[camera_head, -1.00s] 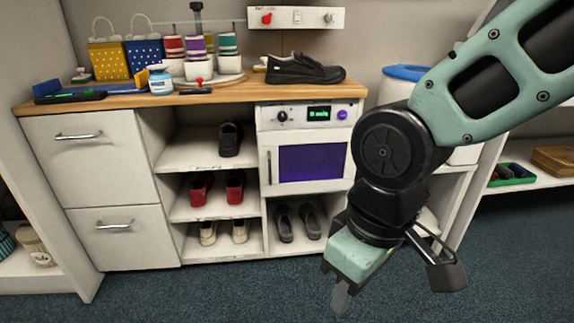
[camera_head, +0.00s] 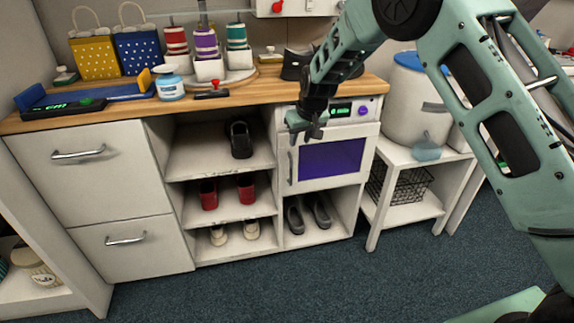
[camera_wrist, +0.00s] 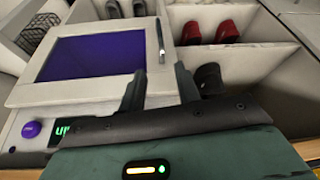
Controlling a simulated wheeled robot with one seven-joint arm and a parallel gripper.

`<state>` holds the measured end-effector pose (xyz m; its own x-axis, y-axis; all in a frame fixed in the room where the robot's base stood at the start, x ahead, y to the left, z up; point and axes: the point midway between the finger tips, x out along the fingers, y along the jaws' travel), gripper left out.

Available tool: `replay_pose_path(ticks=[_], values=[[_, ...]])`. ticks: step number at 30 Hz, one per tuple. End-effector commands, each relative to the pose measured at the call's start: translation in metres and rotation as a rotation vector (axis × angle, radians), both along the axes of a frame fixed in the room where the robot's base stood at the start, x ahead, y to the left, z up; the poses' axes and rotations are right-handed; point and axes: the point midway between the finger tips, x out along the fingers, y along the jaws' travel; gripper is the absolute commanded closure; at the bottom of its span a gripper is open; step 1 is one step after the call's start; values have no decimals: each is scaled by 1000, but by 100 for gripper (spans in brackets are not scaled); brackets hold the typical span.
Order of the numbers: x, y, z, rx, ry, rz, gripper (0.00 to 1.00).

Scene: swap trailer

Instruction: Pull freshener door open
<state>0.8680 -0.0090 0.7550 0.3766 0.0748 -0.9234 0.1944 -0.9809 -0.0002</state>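The freshener is a white cabinet unit with a purple-windowed door (camera_head: 333,158) and a digital display above it. The door looks shut. Its upright handle (camera_head: 291,166) is on the door's left side. My gripper (camera_head: 304,131) is in front of the freshener's upper left part, above the handle. In the wrist view the door (camera_wrist: 80,57) is upside down, and the handle (camera_wrist: 161,42) lies ahead of the gap between the two fingers. My gripper (camera_wrist: 160,84) is open and empty there, apart from the handle. Part of the control panel is hidden behind the arm.
Open shelves with shoes (camera_head: 240,138) stand left of the freshener. A wooden counter (camera_head: 130,112) above holds bags, jars and cups. A white bin (camera_head: 412,110) stands on a low stand at right. The carpeted floor (camera_head: 300,270) in front is clear.

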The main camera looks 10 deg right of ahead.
Motion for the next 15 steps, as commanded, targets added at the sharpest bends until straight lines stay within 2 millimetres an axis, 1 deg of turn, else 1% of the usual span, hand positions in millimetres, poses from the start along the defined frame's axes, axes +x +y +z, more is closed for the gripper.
replay_pose_path(ticks=[1,15], values=[[2,1,-11,-1,4,0,67],[38,9,-101,0,4,1,67]])
